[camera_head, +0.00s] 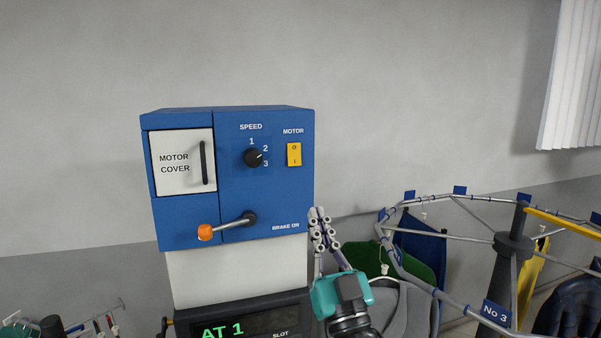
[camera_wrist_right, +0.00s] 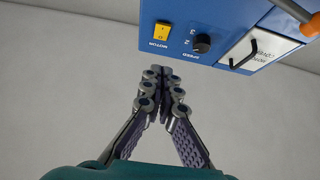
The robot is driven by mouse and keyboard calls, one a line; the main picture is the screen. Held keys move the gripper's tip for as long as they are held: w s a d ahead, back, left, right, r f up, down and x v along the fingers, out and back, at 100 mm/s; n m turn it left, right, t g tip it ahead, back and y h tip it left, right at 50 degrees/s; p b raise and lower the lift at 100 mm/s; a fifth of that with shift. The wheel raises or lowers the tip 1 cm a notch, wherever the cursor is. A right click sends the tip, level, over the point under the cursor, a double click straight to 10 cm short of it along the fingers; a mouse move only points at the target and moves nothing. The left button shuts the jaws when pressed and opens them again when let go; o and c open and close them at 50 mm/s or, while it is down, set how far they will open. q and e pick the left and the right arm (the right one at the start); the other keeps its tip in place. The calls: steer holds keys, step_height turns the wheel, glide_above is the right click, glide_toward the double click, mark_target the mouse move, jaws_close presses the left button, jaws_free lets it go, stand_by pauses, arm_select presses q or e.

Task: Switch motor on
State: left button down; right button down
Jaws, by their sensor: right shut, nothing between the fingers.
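The yellow motor switch (camera_head: 294,154), marked O above and I below, is on the blue control box (camera_head: 270,195) under the word MOTOR. It also shows in the right wrist view (camera_wrist_right: 167,80), where the box appears turned over. My right gripper (camera_head: 319,215) is shut and empty, fingers pointing up, just right of the box's lower right corner and below the switch. In the right wrist view its fingertips (camera_wrist_right: 160,78) meet near the switch in the picture; I see no clear contact. Which half of the switch is pressed I cannot tell.
Left of the switch are a black speed knob (camera_head: 254,158), a white motor cover (camera_head: 182,162) and a brake lever with an orange ball (camera_head: 205,232). A display (camera_head: 245,325) reads AT 1. A round rail (camera_head: 440,293) with hanging clothes stands right. The wall above is clear.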

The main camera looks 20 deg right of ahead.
steer(key=p, duration=0.2)
glide_toward(295, 158)
step_height(295, 158, up, 4)
steer(key=w, duration=0.3)
steer(key=shift+w+f+p, duration=0.1)
steer(key=shift+w+p, duration=0.25)
steer(key=shift+w+a+f, duration=0.1)
steer(key=shift+w+f, duration=0.05)
steer(key=shift+w, duration=0.35)
steer(key=shift+s, duration=0.1)
